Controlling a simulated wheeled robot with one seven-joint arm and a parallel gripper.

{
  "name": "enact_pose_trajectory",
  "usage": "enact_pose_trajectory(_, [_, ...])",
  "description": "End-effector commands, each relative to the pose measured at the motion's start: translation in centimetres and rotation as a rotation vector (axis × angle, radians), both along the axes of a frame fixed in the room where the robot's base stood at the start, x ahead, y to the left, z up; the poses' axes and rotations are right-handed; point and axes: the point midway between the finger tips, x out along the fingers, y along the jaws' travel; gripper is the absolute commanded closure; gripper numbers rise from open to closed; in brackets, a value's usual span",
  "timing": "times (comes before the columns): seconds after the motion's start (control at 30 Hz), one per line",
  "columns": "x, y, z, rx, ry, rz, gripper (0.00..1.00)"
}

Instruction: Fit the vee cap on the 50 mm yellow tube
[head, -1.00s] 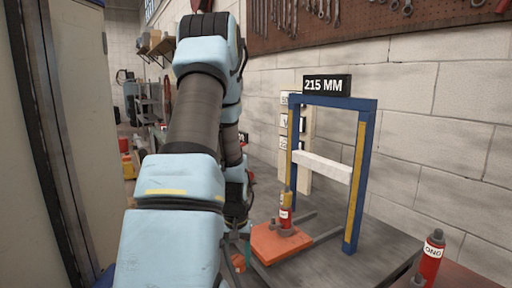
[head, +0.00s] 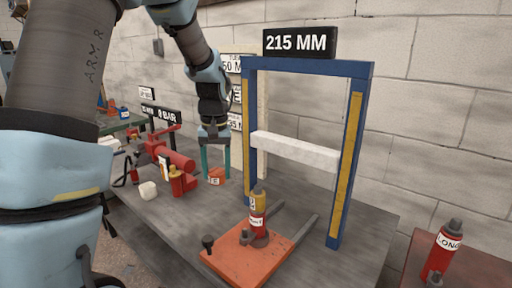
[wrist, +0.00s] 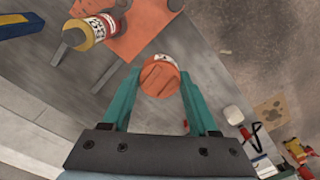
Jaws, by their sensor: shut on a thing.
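My gripper (head: 214,168) has its teal fingers shut on a round orange-red cap (head: 215,178) with a white label, only partly readable. In the wrist view the cap (wrist: 160,77) sits between the fingertips, with a groove across its face. In the head view it hangs left of the blue frame, apart from the tube. The yellow tube (head: 259,199) stands upright on a red jack (head: 259,238) on the orange plate (head: 235,263). The tube's own label is too small to read. In the wrist view, jack and tube (wrist: 90,31) lie to the upper left.
The blue frame (head: 343,165) with a white crossbar (head: 295,149) stands behind the plate, under a 215 MM sign (head: 299,42). A red LONG jack (head: 439,256) stands at right.

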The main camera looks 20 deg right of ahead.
Motion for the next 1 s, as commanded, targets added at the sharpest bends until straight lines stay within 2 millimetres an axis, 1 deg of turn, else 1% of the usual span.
enact_pose_trajectory(0.03, [-1.1, -2.3, 1.7, -0.007, -0.004, -0.037, 1.0])
enact_pose_trajectory(0.1, [-2.5, -4.5, 3.6, -0.012, -0.001, -0.071, 1.0])
enact_pose_trajectory(0.2, [-4.5, -6.9, 5.7, -0.016, 0.004, -0.112, 1.0])
enact_pose_trajectory(0.3, [-5.9, -8.3, 7.2, -0.019, 0.01, -0.14, 1.0])
enact_pose_trajectory(0.4, [-6.7, -9.1, 8.0, -0.022, 0.014, -0.154, 1.0])
enact_pose_trajectory(0.5, [-6.9, -9.3, 8.2, -0.021, 0.015, -0.158, 1.0])
enact_pose_trajectory(0.97, [-7.0, -9.2, 8.4, -0.021, 0.016, -0.154, 1.0])
enact_pose_trajectory(1.0, [-7.0, -9.1, 8.1, -0.021, 0.016, -0.153, 1.0])
